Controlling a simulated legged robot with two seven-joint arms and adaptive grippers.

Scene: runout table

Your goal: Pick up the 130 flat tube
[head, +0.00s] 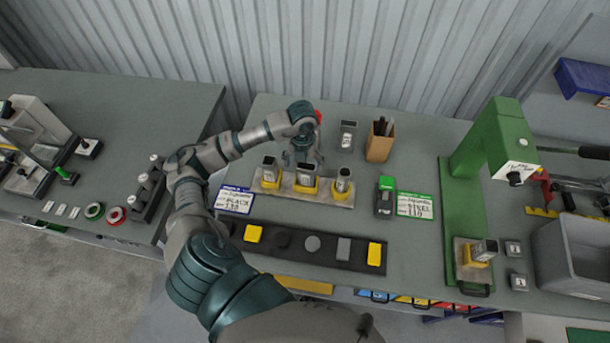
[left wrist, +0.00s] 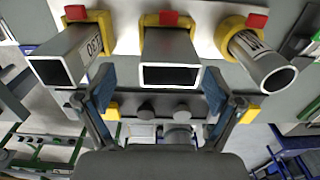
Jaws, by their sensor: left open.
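A rack (head: 322,197) holds three upright metal tubes in yellow sockets. The middle one is a flat tube (head: 305,172), with a wide rectangular mouth in the left wrist view (left wrist: 170,76). A squarer tube (head: 269,168) is on its left; in the left wrist view it (left wrist: 65,60) bears a marking like 130. A round tube (head: 343,178) is on the right. Any length marking on the middle tube is hidden from me. My left gripper (head: 303,152) is open at the middle tube, one finger on each side in the left wrist view (left wrist: 163,102), not closed. My right gripper is not in view.
Another tube piece (head: 347,134) and a brown pen box (head: 380,142) stand behind the rack. A green-topped device (head: 385,197) and cards (head: 235,199) flank it. A dark strip (head: 327,253) with several pieces lies in front. A green press (head: 462,200) stands right.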

